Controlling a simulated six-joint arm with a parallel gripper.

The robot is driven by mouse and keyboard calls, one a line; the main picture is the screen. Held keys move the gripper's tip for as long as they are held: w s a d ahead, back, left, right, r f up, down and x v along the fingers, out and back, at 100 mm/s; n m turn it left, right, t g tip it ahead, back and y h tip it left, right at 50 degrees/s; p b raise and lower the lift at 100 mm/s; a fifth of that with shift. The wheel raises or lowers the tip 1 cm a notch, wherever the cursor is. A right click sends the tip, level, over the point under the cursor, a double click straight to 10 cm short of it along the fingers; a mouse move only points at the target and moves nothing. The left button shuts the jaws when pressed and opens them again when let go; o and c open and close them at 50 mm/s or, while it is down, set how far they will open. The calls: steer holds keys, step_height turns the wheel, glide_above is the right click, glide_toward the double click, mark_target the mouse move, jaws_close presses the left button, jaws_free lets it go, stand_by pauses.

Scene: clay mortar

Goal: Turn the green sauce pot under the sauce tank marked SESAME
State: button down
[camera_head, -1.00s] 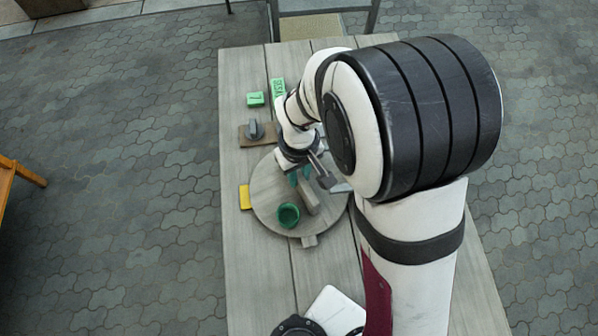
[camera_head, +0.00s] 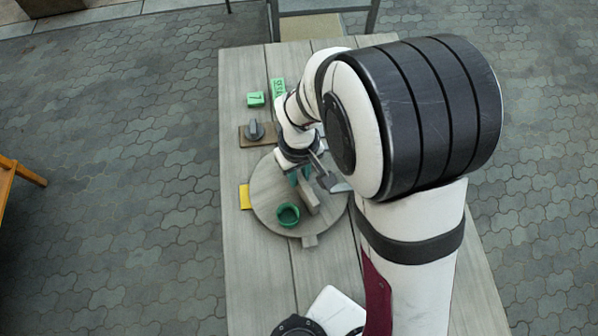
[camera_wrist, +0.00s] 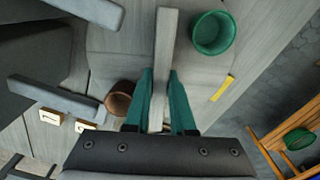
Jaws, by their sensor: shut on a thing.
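The green sauce pot (camera_head: 288,215) stands on the front part of the round grey turntable (camera_head: 267,190). It also shows at the top of the wrist view (camera_wrist: 213,33). A raised grey bar (camera_head: 307,197) crosses the turntable beside the pot. My gripper (camera_wrist: 160,85) has its teal fingers on both sides of this bar (camera_wrist: 165,50), shut on it. A brown pot (camera_wrist: 119,98) shows left of the fingers in the wrist view. A green label (camera_head: 278,87) stands at the back; its lettering is too small to read surely. My arm hides the turntable's back right.
A small green block (camera_head: 256,99) and a board with a grey knob (camera_head: 255,131) sit behind the turntable. A yellow strip (camera_head: 245,197) lies at its left edge. Grey bars (camera_wrist: 55,100) show in the wrist view. The table (camera_head: 255,285) is clear at front left.

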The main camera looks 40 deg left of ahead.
steer(key=shift+n, duration=7.7)
steer(key=c, duration=0.8)
jaws_free()
steer(key=shift+o, duration=0.2)
